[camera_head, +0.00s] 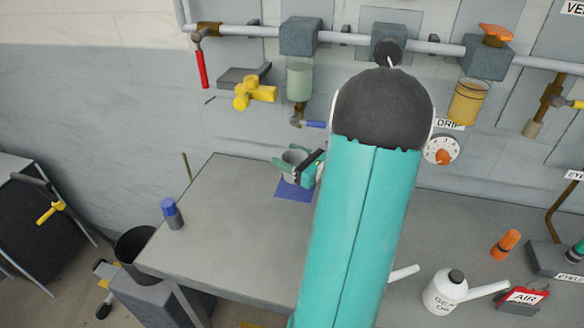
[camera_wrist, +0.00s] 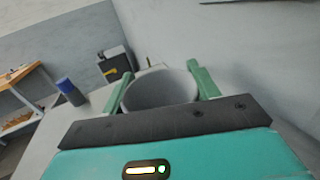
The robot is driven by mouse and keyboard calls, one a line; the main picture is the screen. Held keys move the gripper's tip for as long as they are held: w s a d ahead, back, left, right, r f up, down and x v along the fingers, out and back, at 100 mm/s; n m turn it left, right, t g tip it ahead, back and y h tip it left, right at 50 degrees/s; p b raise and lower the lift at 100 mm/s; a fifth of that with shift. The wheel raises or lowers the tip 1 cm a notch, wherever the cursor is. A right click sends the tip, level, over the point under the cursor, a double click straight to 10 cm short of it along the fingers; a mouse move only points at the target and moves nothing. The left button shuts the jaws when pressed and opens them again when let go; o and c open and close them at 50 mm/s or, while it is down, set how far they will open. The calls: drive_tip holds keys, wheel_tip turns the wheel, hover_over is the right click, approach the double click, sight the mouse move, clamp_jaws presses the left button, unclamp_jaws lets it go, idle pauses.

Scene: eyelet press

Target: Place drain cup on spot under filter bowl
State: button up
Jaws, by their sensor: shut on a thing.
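The grey drain cup (camera_head: 294,156) is between the green fingers of my gripper (camera_head: 297,163), which is shut on it. In the wrist view the cup (camera_wrist: 160,92) is upright, with its open rim up and a finger on each side. The blue square spot (camera_head: 293,190) lies on the bench, partly covered by my gripper. The cup appears just behind or above the spot; its base is hidden, so I cannot tell whether it touches the bench. The pale green filter bowl (camera_head: 299,80) hangs on the wall pipe above, with a blue-handled drain valve (camera_head: 312,124) under it.
A blue-capped bottle (camera_head: 172,213) stands near the bench's (camera_head: 225,235) left edge. An oil can (camera_head: 452,291), an orange item (camera_head: 505,244) and a red AIR tag (camera_head: 523,296) are at right. A yellow valve (camera_head: 254,92) is left of the bowl.

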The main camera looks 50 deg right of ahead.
sight(294, 160)
drive_tip(key=d+f, duration=0.1)
drive_tip(key=w+d+f, duration=0.1)
drive_tip(key=shift+f, duration=0.35)
drive_tip(key=shift+d+f, duration=0.1)
drive_tip(key=shift+f, duration=1.45)
drive_tip(key=shift+f, duration=0.15)
drive_tip(key=o, duration=1)
drive_tip(key=shift+s, duration=0.35)
drive_tip(key=s, duration=1.1)
drive_tip(key=shift+s+d, duration=0.1)
drive_tip(key=shift+s, duration=0.05)
